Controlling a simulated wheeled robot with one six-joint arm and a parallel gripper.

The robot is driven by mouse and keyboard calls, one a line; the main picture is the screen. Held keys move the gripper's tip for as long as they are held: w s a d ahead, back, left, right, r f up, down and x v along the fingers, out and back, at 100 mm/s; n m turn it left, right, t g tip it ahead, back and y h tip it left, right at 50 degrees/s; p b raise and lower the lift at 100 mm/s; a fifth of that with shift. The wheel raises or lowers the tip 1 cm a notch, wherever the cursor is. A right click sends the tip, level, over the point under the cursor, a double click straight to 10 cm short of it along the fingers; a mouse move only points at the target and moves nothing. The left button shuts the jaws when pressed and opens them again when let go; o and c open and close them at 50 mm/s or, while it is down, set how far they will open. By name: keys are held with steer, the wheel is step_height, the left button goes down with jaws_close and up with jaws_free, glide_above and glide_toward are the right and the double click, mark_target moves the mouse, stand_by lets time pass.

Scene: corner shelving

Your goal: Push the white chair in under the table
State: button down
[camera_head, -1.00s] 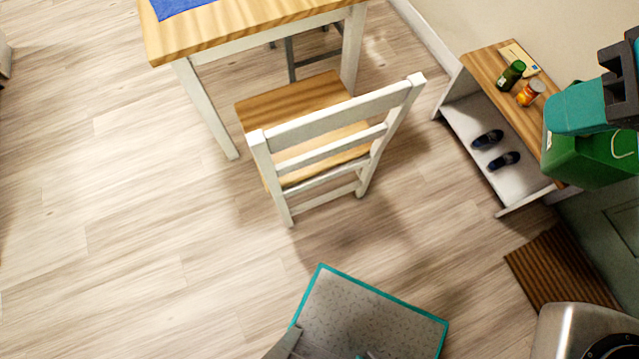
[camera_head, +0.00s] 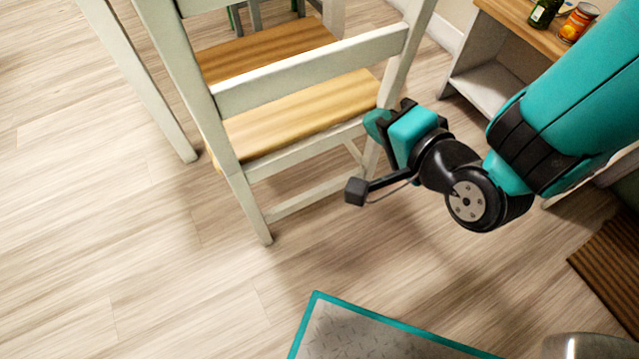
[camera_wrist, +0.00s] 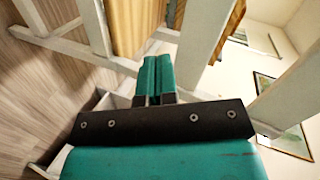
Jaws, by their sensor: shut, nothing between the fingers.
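The white chair (camera_head: 310,72) stands upright in the head view, with a white slatted back and a wooden seat (camera_head: 290,112). Its back faces me and its seat points toward the table. One white table leg (camera_head: 140,80) shows left of the chair; the tabletop is out of view. My gripper (camera_head: 376,124) is shut and empty, at the right side of the chair's back, near the right post. In the wrist view my gripper (camera_wrist: 157,62) has its fingers together, close to white chair bars (camera_wrist: 205,45). I cannot tell whether they touch.
A brown slatted mat (camera_head: 612,265) lies at lower right. Floor at left is clear.

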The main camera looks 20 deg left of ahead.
steer(key=s+f+m+t+y+b, duration=0.1)
steer(key=s+f+m+t+b, duration=0.1)
steer(key=f+b, duration=0.65)
steer(key=s+f+m+t+y+b, duration=0.15)
steer(key=f+b, duration=0.45)
steer(key=f, duration=0.6)
steer(key=p, duration=0.4)
glide_toward(313, 151)
steer(key=shift+y, duration=0.25)
steer(key=x, duration=0.7)
steer(key=shift+w+a+f, duration=0.15)
steer(key=shift+w+f, duration=0.1)
